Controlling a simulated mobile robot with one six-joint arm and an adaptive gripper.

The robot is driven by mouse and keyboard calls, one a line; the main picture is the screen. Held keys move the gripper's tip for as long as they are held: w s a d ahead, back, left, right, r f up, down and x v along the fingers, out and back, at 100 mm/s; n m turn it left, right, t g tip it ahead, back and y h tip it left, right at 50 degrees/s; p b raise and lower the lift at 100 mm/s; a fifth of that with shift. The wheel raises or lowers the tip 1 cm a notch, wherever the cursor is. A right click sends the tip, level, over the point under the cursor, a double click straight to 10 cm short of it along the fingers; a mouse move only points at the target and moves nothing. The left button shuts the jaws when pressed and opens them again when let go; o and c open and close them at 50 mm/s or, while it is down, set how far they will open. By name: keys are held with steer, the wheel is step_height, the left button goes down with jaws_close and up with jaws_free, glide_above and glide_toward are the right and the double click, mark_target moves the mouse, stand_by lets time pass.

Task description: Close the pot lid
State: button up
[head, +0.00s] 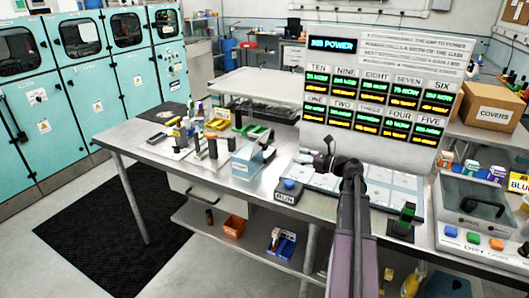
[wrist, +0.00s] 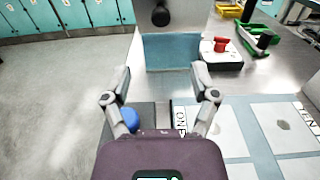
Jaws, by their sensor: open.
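A grey box-like pot (head: 478,228) stands at the far right end of the bench, cut by the picture edge. Its lid (head: 478,190) has a black handle (head: 482,207); I cannot tell how far open the lid is. Coloured buttons line the pot's front. My gripper (head: 318,160) is left of the pot, above the bench near the blue-button box, well apart from the lid. In the wrist view my gripper (wrist: 160,80) has its fingers spread with nothing between them. The pot and lid are not in the wrist view.
A display board (head: 380,95) stands behind my arm. A blue-button box (head: 288,190), a light-blue bin (head: 246,165) and a pale panel (head: 330,180) are near my gripper. A green-topped block (head: 405,218) stands left of the pot.

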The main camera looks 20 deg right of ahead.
mark_target(267, 147)
stand_by(0.4)
steer(key=x, duration=1.3)
steer(key=shift+w+a, duration=0.25)
steer(key=shift+w, duration=0.05)
